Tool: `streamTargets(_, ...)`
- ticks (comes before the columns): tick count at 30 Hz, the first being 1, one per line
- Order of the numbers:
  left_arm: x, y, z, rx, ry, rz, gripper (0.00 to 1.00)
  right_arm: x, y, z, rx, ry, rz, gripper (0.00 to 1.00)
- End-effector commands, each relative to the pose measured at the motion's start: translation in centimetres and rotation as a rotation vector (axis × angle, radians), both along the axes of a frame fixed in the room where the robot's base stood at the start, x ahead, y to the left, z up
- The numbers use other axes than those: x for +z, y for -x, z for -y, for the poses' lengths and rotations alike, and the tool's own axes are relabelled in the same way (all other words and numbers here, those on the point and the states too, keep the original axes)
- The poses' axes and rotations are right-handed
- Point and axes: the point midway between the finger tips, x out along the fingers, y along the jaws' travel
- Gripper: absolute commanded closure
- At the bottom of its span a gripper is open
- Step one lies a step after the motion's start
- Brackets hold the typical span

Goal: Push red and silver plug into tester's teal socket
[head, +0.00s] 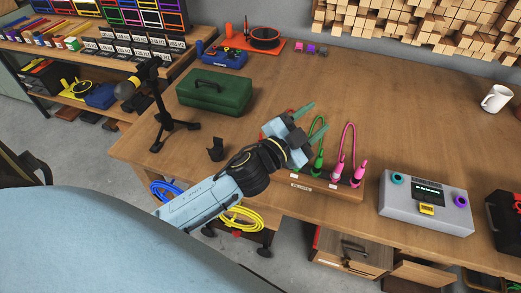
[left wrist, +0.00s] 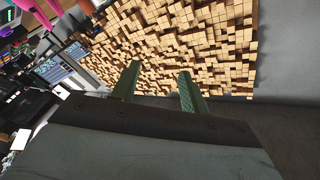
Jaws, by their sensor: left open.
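The tester (head: 425,214) is a grey box at the right of the bench in the head view. Its teal socket (head: 398,178) is on the left of its top, and a purple socket (head: 460,201) is on the right. My left gripper (head: 311,128) is over the wooden plug rack (head: 338,190), left of the tester. Its green fingers are apart, with nothing between them in the left wrist view (left wrist: 160,75). I cannot make out the red and silver plug; my gripper hides part of the rack. My right gripper is not in view.
Green (head: 318,158) and pink (head: 358,173) cabled plugs stand in the rack. A green toolbox (head: 215,92) and a black stand (head: 160,105) are to the left. A white mug (head: 495,98) is at the far right. The bench behind the tester is clear.

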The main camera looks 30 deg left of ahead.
Motion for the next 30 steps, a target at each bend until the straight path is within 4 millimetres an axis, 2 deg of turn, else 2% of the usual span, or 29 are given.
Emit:
streamTargets(1,2.3,-0.6,1.8,-0.099,-0.065,0.112,0.55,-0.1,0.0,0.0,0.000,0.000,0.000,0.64)
streamTargets(3,4.7,-0.4,4.6,-0.255,-0.164,0.250,0.55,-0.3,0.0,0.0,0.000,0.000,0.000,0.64)
streamTargets(6,6.2,0.6,8.2,-0.491,-0.333,0.396,0.55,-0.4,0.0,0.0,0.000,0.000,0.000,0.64)
streamTargets(8,6.0,1.5,9.8,-0.634,-0.450,0.453,0.55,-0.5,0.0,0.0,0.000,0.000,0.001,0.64)
streamTargets(10,4.9,2.4,11.0,-0.800,-0.598,0.485,0.55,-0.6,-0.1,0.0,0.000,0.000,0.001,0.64)
streamTargets(13,2.1,3.2,10.8,-1.024,-0.833,0.463,0.55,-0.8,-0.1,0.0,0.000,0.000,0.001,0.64)
streamTargets(14,1.1,3.3,10.3,-1.085,-0.907,0.441,0.55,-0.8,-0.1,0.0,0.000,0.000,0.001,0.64)
streamTargets(17,-1.9,3.0,7.1,-1.262,-1.160,0.307,0.55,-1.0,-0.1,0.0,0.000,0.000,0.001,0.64)
streamTargets(20,-4.1,2.3,2.0,-1.385,-1.392,0.098,0.55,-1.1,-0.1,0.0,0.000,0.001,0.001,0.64)
streamTargets(21,-4.5,1.9,-0.3,-1.413,-1.473,0.000,0.55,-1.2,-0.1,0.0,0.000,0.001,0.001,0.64)
streamTargets(24,-4.7,1.2,-5.6,-1.446,-1.632,-0.237,0.55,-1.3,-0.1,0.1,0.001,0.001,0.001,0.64)
streamTargets(27,-4.1,0.9,-9.8,-1.445,-1.728,-0.433,0.55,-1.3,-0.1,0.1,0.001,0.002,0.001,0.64)
streamTargets(30,-3.4,0.9,-12.2,-1.435,-1.774,-0.557,0.55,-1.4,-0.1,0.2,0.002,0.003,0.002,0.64)
